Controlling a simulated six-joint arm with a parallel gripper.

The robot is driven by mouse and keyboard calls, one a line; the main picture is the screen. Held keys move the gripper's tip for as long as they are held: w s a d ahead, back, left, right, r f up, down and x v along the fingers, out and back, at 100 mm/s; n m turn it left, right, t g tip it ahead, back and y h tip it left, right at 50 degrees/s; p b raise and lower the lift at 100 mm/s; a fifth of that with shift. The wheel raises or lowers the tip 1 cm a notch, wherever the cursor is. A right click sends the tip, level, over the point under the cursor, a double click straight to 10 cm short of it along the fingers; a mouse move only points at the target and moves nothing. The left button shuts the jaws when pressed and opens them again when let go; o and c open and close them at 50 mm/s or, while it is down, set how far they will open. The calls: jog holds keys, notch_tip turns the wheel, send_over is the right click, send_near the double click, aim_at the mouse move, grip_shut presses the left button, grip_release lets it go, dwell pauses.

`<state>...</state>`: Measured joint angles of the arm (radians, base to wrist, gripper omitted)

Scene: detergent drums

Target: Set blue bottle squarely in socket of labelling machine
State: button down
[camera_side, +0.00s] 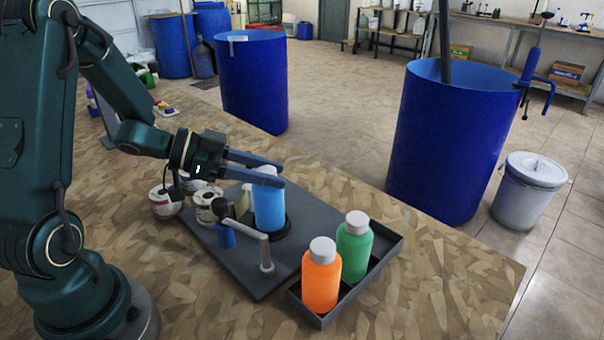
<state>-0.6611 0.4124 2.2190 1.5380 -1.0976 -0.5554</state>
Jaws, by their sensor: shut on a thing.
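The blue bottle (269,208) has a white cap and stands upright at the labelling machine (256,279), a dark flat base with a bent grey arm and rollers. My gripper (278,173) reaches in from the left and is shut on the blue bottle near its top, with one finger on each side of the cap. The bottle's foot is within a dark round ring, the socket (284,232). Whether it is fully seated cannot be told from this view.
A dark tray (388,252) at the front right holds an orange bottle (321,277) and a green bottle (354,246). Label rolls (165,203) sit left of the machine. Large blue drums (440,150) stand beyond the table. The table's right part is clear.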

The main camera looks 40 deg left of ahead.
jog(key=shift+c, duration=1.8)
grip_release()
jog(key=shift+v, duration=2.6)
